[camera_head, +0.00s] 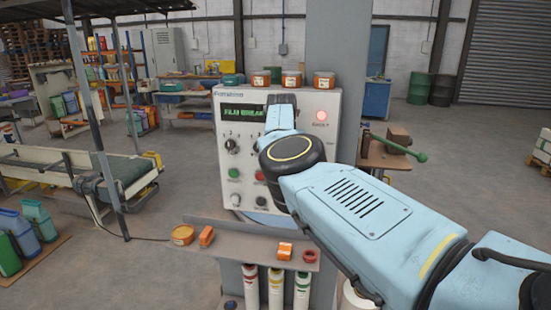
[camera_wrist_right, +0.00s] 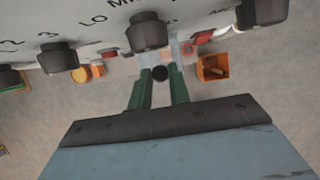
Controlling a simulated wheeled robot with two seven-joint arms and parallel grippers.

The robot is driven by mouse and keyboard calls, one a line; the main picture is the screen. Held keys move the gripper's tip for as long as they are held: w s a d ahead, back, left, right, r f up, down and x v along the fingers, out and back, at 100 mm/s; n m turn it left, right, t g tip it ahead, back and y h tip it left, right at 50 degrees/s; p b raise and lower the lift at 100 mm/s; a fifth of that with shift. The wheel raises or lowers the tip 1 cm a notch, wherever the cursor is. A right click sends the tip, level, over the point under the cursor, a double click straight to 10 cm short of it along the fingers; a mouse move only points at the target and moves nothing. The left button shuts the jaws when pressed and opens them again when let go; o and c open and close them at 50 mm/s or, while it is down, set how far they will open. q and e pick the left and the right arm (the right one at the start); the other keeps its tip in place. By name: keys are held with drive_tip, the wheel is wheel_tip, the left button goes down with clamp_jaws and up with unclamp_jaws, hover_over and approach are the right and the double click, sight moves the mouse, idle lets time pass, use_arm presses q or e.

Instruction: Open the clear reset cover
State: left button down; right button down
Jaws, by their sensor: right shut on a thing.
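The clear reset cover (camera_wrist_right: 184,48) shows only as a faint, pale see-through patch at the panel face in the right wrist view, with red behind it. My right gripper (camera_wrist_right: 160,78) has its green fingers closed in at this patch, with a small dark round piece between them. The fingers appear to hold the cover; its hinge and exact angle cannot be made out. In the head view my right arm hides the cover and the fingertips in front of the control panel (camera_head: 228,125). My left gripper is in neither view.
Black knobs (camera_wrist_right: 150,35) stick out of the panel close to my fingers. The panel has a display (camera_head: 243,113) reading "FILM BREAK" and a lit red lamp (camera_head: 321,115). A conveyor (camera_head: 75,165) stands left.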

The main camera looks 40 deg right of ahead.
drive_tip(key=shift+f, duration=0.15)
drive_tip(key=c, duration=1.3)
unclamp_jaws()
drive_tip(key=shift+b+v, duration=1.55)
drive_tip(key=shift+v, duration=5.2)
